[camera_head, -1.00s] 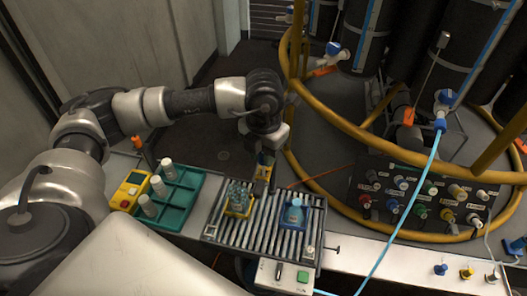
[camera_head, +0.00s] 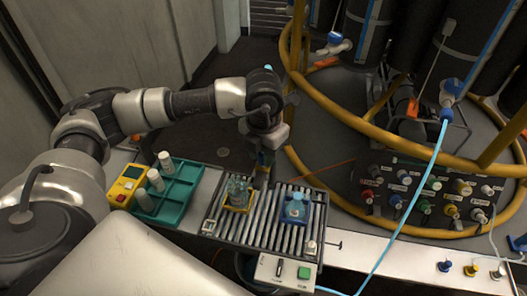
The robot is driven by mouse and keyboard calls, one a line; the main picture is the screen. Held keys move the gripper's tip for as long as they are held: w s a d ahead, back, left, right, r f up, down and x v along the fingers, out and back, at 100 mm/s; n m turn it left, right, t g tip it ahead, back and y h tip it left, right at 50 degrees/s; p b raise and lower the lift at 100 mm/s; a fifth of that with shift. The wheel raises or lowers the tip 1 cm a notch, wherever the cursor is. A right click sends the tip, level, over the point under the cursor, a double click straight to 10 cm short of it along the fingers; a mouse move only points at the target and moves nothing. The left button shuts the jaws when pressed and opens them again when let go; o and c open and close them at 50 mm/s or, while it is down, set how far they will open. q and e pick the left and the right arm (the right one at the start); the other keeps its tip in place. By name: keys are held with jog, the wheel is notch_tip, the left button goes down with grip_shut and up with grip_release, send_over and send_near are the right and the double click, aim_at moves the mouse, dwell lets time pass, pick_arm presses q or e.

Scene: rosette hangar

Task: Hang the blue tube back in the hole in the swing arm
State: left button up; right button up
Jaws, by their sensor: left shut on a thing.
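The bright blue tube (camera_head: 412,205) hangs from a blue-capped valve (camera_head: 451,88) at the upper right and runs down past the bench edge. My left gripper (camera_head: 264,165) points down behind the roller tray. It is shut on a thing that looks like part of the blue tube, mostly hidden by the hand. I cannot make out the swing arm or its hole. My right gripper is out of view.
The roller tray (camera_head: 272,238) carries a yellow holder (camera_head: 240,208) and a blue holder (camera_head: 294,221), both with glassware. A green rack (camera_head: 178,205) with white-capped bottles and a yellow device (camera_head: 126,187) stand left. A yellow ring rail (camera_head: 345,112) and connector panel (camera_head: 425,190) stand right.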

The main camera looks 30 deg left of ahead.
pick_arm(q)
jog(key=shift+f+b, duration=0.35)
jog(key=shift+b, duration=0.1)
dwell(0.3)
jog(key=o, duration=1.5)
jog(key=shift+o, duration=0.2)
jog(key=shift+r, duration=0.15)
jog(key=shift+r+p, duration=1.85)
jog(key=shift+r, duration=1.1)
